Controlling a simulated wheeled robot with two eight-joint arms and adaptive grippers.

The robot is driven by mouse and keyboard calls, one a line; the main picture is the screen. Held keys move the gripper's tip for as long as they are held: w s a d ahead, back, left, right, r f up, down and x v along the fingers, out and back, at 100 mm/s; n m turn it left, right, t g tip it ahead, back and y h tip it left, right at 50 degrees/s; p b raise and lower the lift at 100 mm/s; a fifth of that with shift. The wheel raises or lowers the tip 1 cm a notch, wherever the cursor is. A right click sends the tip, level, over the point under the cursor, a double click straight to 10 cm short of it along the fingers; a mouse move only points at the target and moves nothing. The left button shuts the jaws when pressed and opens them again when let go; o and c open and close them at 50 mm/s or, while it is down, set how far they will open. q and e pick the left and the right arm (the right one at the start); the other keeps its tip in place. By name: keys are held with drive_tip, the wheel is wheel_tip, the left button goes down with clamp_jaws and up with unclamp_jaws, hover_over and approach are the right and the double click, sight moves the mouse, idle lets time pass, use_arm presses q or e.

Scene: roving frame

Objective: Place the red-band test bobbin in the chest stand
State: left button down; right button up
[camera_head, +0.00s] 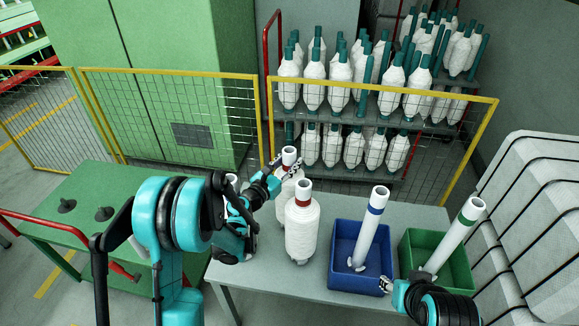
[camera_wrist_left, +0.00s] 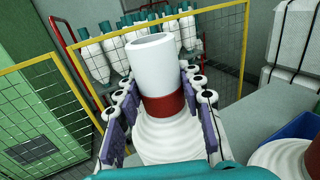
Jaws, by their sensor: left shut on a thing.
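My left gripper (camera_head: 278,173) is shut on a white bobbin with a red band (camera_head: 291,187), at the back of the grey table (camera_head: 265,272). In the left wrist view the fingers (camera_wrist_left: 163,108) flank its upright tube (camera_wrist_left: 153,66) around the red band; its lower part is partly hidden. A second red-band bobbin (camera_head: 302,228) stands upright in front of it.
A blue bin (camera_head: 345,285) holds a leaning blue-band tube (camera_head: 370,226). A green bin (camera_head: 418,240) beside it holds a green-band tube (camera_head: 455,236). A yellow mesh fence (camera_head: 380,85) and a rack of white bobbins (camera_head: 385,128) stand behind. A red rail (camera_head: 60,232) edges the green bench.

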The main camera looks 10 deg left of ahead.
use_arm(q)
drive_tip(key=shift+f, duration=0.2)
drive_tip(key=c, duration=1)
unclamp_jaws()
